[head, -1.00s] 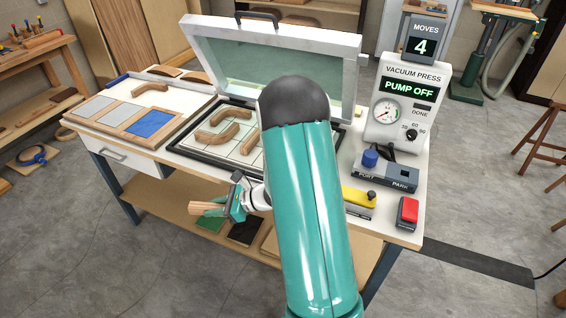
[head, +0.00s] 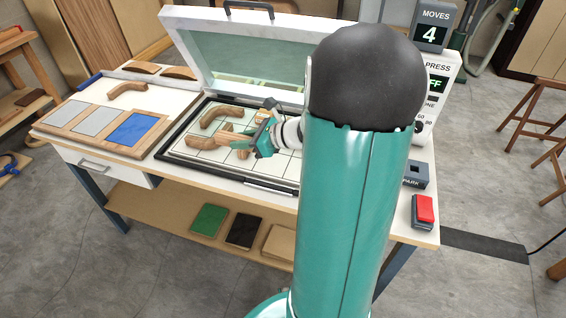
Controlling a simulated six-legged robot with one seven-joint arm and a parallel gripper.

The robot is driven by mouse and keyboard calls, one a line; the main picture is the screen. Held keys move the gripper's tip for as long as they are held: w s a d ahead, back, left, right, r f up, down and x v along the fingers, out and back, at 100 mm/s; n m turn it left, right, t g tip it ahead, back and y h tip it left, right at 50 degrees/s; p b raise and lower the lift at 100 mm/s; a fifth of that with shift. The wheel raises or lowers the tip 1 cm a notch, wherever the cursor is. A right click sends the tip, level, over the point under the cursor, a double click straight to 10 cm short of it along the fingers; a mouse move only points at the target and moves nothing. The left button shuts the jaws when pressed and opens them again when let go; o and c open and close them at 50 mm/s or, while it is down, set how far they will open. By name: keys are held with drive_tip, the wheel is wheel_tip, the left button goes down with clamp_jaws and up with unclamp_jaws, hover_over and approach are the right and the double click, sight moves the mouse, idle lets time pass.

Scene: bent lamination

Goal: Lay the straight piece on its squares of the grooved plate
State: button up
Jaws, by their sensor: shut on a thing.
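My gripper (head: 256,142) is over the grooved plate (head: 281,165), shut on the straight piece (head: 232,139). This light wooden piece points left from the jaws, over the middle of the plate. I cannot tell whether it touches the plate or hangs just above it. A curved wooden piece (head: 220,115) lies on the plate behind it, and another (head: 190,163) lies at the plate's left front. A further wooden piece (head: 263,112) shows behind my gripper, partly hidden. The front right squares look bare. My arm hides what is to the right of the plate.
The press lid (head: 265,50) stands open behind the plate. On the left are a curved piece (head: 127,88) and a tray with grey and blue squares (head: 131,128). The press control box (head: 437,85) is partly behind my arm. A red button (head: 424,209) is at the front right.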

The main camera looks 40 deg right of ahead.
drive_tip(key=s+d+f, duration=0.3)
drive_tip(key=s+d, duration=0.1)
drive_tip(key=d, duration=0.3)
hover_over(291, 168)
drive_tip(key=f, duration=0.3)
drive_tip(key=a+f, duration=0.1)
drive_tip(key=f, duration=0.1)
drive_tip(key=shift+w+f, duration=0.2)
drive_tip(key=shift+f, duration=0.05)
drive_tip(key=shift+s+d+f, duration=0.25)
drive_tip(key=shift+d+f, duration=0.1)
drive_tip(key=shift+f, duration=0.1)
drive_tip(key=shift+d+f, duration=0.15)
drive_tip(key=shift+f, duration=1.55)
drive_tip(key=shift+f, duration=0.1)
drive_tip(key=o, duration=1)
